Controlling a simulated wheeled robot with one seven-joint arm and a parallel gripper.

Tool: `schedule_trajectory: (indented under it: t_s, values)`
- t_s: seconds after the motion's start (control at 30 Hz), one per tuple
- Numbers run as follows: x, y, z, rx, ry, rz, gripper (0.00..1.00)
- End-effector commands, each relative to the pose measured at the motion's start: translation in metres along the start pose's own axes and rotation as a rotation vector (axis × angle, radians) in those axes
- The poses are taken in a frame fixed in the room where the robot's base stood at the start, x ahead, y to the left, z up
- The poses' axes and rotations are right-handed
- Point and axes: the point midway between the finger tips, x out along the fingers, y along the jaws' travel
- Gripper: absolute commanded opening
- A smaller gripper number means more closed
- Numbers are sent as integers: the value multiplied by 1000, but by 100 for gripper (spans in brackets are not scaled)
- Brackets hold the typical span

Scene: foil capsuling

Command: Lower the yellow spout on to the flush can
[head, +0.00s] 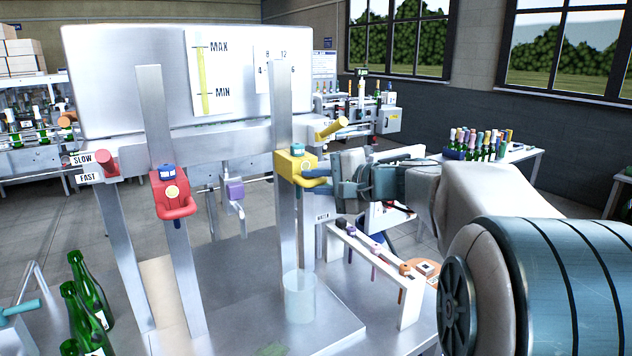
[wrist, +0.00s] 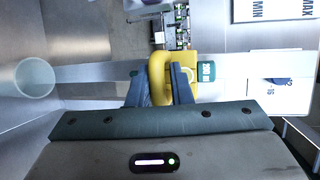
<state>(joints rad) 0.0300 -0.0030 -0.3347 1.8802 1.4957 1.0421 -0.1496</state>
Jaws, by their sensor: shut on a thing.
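The yellow spout (head: 294,167) is mounted on the right upright rail in the head view, well above the bench. My gripper (head: 318,181) reaches it from the right and is shut on its looped handle. In the wrist view the yellow spout (wrist: 159,75) sits between the two fingers of my gripper (wrist: 160,84). The flush can (head: 300,297) is a clear, pale cylinder standing upright on the bench at the foot of the same rail. In the wrist view the flush can (wrist: 34,77) is at the far left, apart from the spout.
A red spout (head: 173,193) sits on the left rail (head: 160,120). A small purple tap (head: 235,190) is between the rails. A white rack (head: 375,262) with hanging tools stands right of the can. Green bottles (head: 88,295) stand at the left.

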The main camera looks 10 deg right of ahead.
Motion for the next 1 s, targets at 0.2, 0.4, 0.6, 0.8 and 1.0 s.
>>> schedule_trajectory:
  t_s: [0.2,0.4,0.6,0.8,1.0]
  values:
    - [2,11,-1,-1,-1,6,0]
    - [6,29,-2,-2,-1,7,0]
    - [12,56,-4,-2,-1,8,0]
    - [19,90,-7,-2,-1,8,0]
    - [27,125,-10,-1,-1,8,0]
